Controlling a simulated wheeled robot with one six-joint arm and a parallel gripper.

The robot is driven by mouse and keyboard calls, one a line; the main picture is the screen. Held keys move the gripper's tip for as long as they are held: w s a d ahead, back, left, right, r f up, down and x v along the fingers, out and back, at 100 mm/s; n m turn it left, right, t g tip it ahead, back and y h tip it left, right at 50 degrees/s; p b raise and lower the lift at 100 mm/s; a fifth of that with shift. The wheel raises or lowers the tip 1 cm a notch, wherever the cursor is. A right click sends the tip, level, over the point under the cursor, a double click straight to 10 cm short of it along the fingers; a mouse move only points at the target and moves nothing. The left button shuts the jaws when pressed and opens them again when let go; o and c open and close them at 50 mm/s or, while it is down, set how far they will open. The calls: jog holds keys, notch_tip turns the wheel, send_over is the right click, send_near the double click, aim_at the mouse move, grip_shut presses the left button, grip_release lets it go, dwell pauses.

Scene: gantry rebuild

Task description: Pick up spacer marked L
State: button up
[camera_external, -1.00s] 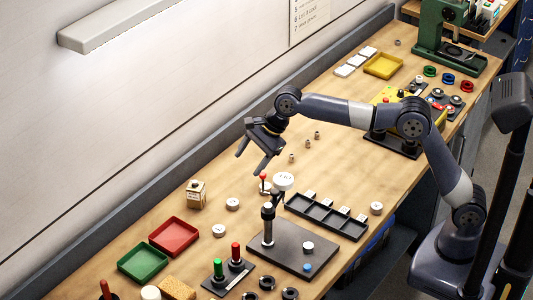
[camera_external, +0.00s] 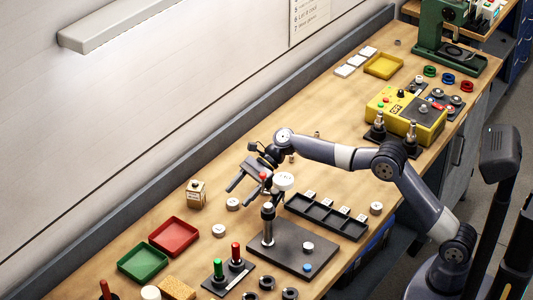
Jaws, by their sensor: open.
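Several pale, round spacer-like pieces lie on the wooden bench: one left of the dial stand (camera_external: 233,204), one nearer the red tray (camera_external: 219,231), and one right of the black rack (camera_external: 376,208). Another sits on the stand's dark base plate (camera_external: 308,247). Their markings are too small to read, so I cannot tell which is marked L. My gripper (camera_external: 238,196) is open and empty, its fingers angled down and left above the bench, close behind the white dial (camera_external: 284,181). It partly hides what lies under it.
A red tray (camera_external: 156,248) and a green tray (camera_external: 127,273) stand at the left front. The black compartment rack (camera_external: 313,221) lies right of the dial stand. A yellow control box (camera_external: 417,124) is farther back. Bare bench lies around (camera_external: 335,105).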

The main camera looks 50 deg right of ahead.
aim_at(221, 227)
jog(key=shift+y, duration=0.8)
jog(key=f, duration=0.2)
jog(key=d+f, duration=0.1)
jog(key=f, duration=0.1)
jog(key=shift+a+f, duration=0.1)
jog(key=shift+f, duration=0.05)
jog(key=x, duration=0.5)
jog(key=shift+s+a, duration=0.15)
jog(key=shift+a, duration=0.1)
jog(key=x, duration=0.3)
jog(key=s+x, duration=0.1)
jog(key=x, duration=0.1)
jog(key=shift+w+a, duration=0.15)
jog(key=shift+c, duration=0.2)
jog(key=c, duration=1)
jog(key=shift+r, duration=0.3)
jog(key=shift+c, duration=0.2)
